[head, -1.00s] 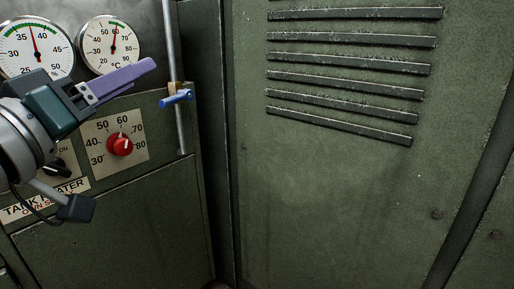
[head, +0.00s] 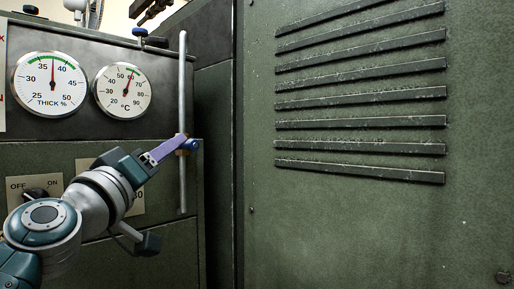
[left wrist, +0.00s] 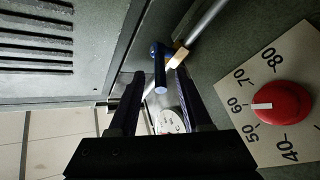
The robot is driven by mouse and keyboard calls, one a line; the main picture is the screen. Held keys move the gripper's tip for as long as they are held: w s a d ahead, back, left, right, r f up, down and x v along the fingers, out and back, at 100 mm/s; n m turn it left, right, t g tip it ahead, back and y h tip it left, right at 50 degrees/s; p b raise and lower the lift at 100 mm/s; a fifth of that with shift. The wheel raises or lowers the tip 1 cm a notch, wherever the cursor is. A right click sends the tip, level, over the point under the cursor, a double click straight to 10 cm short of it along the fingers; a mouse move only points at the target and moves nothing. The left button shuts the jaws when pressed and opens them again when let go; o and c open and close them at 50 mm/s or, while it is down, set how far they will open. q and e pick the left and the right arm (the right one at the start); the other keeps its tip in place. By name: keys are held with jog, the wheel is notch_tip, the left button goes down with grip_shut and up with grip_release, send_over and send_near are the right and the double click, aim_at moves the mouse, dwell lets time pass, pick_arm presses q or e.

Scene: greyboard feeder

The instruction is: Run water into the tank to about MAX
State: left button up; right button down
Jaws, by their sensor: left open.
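A thin upright pipe (head: 182,95) runs up the right end of the green cabinet. On it sits a small valve with a blue lever (head: 194,145). My left gripper (head: 178,144) has its purple fingers reaching to this valve. In the left wrist view the fingers (left wrist: 158,92) are apart, with the blue lever (left wrist: 160,72) between them and the brass-coloured valve body (left wrist: 178,57) just beyond. I cannot tell whether a finger touches the lever. No tank or MAX mark can be made out. My right gripper is not in view.
A thickness gauge (head: 50,84) and a temperature gauge (head: 122,91) are on the panel. A red knob (left wrist: 283,105) on a numbered plate is close beside the fingers. A louvred green cabinet (head: 350,225) stands to the right. Another blue handle (head: 140,32) is on top.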

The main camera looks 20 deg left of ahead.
pick_arm(q)
jog(key=shift+x, duration=1.35)
grip_shut()
dwell(0.5)
